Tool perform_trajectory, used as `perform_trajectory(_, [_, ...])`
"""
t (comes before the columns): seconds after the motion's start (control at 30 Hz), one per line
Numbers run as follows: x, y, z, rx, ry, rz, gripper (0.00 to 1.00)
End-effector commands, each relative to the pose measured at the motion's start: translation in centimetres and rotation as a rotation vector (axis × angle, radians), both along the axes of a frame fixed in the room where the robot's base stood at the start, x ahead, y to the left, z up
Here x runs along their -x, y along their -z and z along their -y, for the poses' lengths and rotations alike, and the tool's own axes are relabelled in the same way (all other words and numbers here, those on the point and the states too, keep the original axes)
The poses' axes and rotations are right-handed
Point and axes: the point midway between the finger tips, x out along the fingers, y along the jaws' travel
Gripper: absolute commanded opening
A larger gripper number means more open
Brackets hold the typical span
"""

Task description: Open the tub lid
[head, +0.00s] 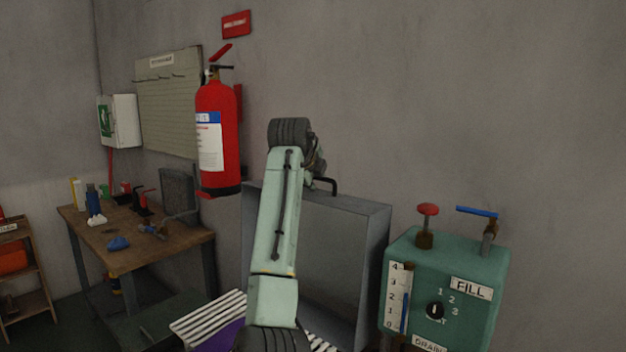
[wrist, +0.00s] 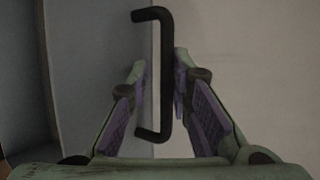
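The grey tub lid (head: 345,250) stands up steeply near the wall, its inner face towards me in the head view. Its black bar handle (head: 327,185) shows at its top edge, partly behind my arm. In the wrist view the handle (wrist: 166,75) runs up and down between the two purple-padded fingers of my gripper (wrist: 158,90). The fingers are apart. The right finger is close to the handle; I cannot tell whether it touches. There is a gap on the left. In the head view my gripper is mostly hidden behind my wrist.
White slats (head: 207,313) and something purple lie below the lid. A green control box (head: 445,290) with a red knob and blue lever stands right of it. A fire extinguisher (head: 218,135) hangs behind left. A cluttered workbench (head: 140,250) stands further left.

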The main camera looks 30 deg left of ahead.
Motion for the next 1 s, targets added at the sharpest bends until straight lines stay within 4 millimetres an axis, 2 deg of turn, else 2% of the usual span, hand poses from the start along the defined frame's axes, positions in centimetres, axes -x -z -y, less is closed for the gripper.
perform_trajectory(0.23, [1.4,-1.1,0.5,-0.002,-0.001,0.003,0.18])
perform_trajectory(0.5, [5.9,-4.2,2.4,-0.003,-0.001,0.003,0.18])
perform_trajectory(0.7, [8.3,-5.9,3.5,-0.001,0.000,0.002,0.18])
perform_trajectory(1.0, [9.3,-6.5,3.9,0.000,0.000,0.000,0.18])
